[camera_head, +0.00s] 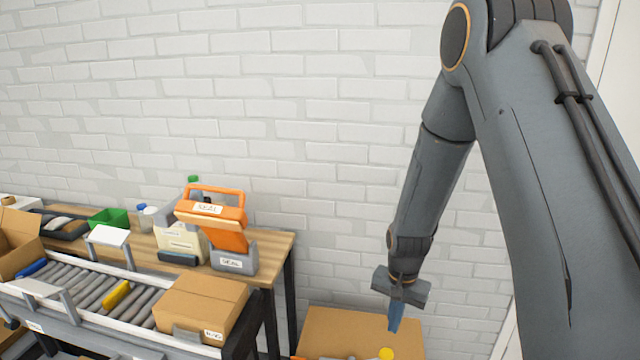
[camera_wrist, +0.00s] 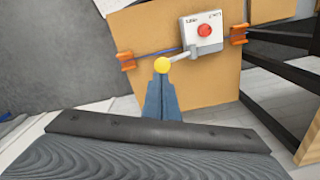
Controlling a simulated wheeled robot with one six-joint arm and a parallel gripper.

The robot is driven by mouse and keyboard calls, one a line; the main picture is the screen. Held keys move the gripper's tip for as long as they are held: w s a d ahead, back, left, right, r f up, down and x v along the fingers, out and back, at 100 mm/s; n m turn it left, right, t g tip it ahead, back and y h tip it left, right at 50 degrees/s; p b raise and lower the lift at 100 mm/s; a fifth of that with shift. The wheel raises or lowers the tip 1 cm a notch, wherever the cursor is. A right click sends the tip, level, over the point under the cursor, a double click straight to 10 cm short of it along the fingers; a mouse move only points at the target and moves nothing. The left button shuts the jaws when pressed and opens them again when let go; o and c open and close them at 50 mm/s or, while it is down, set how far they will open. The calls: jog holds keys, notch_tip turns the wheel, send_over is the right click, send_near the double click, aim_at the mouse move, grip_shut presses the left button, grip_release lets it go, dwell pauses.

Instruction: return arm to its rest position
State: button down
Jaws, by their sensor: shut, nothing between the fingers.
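My arm reaches down from the upper right in the head view, bent at its elbow. My gripper (camera_head: 396,318) hangs at its lower end, in front of a tan board (camera_head: 345,330). The fingers are together with nothing held. In the wrist view my gripper (camera_wrist: 162,85) points at the tan board (camera_wrist: 150,30), and its tips overlap a yellow ball-shaped knob (camera_wrist: 162,65) on a grey lever. I cannot tell whether the tips touch the knob. The knob (camera_head: 386,353) also shows at the bottom edge of the head view.
A white box with a red button (camera_wrist: 204,30) sits on the board, between orange clamps (camera_wrist: 239,34). Left in the head view are a roller conveyor (camera_head: 85,290) with a cardboard box (camera_head: 200,308), and a wooden bench (camera_head: 275,245) bearing an orange sealer (camera_head: 212,212). A white brick wall stands behind.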

jog(key=s+r+n+t+b, duration=0.1)
jog(key=s+r+n+b, duration=0.3)
jog(key=s+r, duration=0.8)
jog(key=s+n, duration=0.2)
jog(key=s, duration=0.1)
jog(key=shift+n, duration=0.3)
jog(key=shift+s+r, duration=0.1)
